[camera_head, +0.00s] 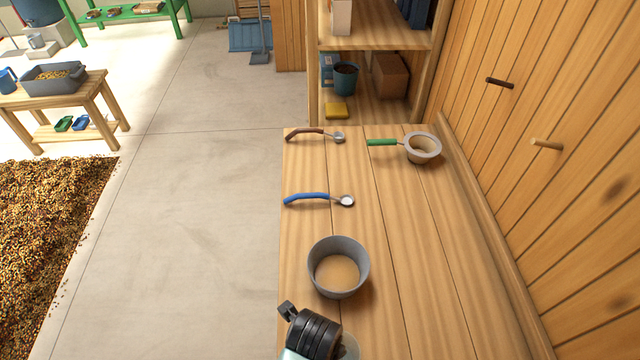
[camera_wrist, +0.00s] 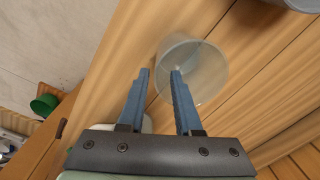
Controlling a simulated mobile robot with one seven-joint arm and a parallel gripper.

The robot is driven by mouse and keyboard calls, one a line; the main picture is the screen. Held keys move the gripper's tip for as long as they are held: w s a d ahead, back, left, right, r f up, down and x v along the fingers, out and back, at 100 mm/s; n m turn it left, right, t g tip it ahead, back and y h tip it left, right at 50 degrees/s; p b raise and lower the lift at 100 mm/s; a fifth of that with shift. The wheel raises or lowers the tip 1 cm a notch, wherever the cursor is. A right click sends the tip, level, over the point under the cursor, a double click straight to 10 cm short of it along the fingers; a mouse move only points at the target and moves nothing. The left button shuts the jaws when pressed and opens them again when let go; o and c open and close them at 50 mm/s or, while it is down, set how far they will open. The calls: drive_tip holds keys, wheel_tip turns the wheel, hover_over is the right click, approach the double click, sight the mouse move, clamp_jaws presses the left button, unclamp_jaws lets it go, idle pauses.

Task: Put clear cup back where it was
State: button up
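The clear cup (camera_wrist: 207,72) is see-through and shows in the wrist view on the wooden table, just ahead of my gripper (camera_wrist: 159,72). My two blue fingers are apart. The right fingertip overlaps the cup's near-left side and the left fingertip lies outside it, so the cup's left edge shows between them. I cannot tell whether they touch it. In the head view, part of the clear cup (camera_head: 350,346) shows beside my black wrist at the bottom edge; my fingers are hidden there.
On the table (camera_head: 405,270), a grey bowl (camera_head: 338,248) with tan contents stands just beyond the wrist. Further back lie a blue-handled scoop (camera_head: 306,199), a brown-handled scoop (camera_head: 305,133) and a green-handled strainer (camera_head: 423,148). A plank wall bounds the right; open floor lies left.

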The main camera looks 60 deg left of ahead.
wheel_tip(320, 180, up, 6)
drive_tip(key=shift+s+f, duration=0.1)
drive_tip(key=shift+s, duration=0.05)
